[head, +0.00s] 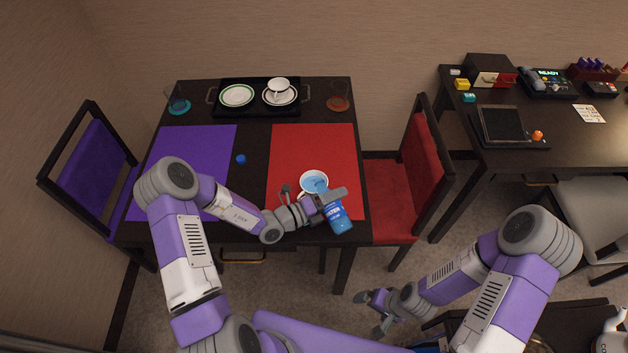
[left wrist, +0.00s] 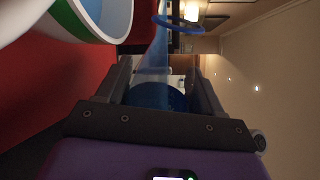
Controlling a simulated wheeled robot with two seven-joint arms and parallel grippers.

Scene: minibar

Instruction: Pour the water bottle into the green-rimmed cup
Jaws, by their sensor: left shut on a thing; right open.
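The water bottle (head: 337,217) is blue with a label. My left gripper (head: 329,200) is shut on it near the right edge of the red mat. The bottle is tilted, its upper end towards the cup. The green-rimmed cup (head: 313,178) stands on the red mat, with bluish water visible inside. In the left wrist view the cup (left wrist: 72,14) shows its green band at upper left, and the translucent blue bottle (left wrist: 155,75) lies between the fingers. Whether water is flowing is unclear. My right gripper (head: 371,312) is open and empty, low in front of the table.
A blue cap (head: 241,159) lies between the purple mat (head: 215,140) and red mat (head: 285,140). A black tray (head: 221,108) with a plate, saucer and teacup stands at the back, between two glasses on coasters. A red chair (head: 422,175) stands close on the right.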

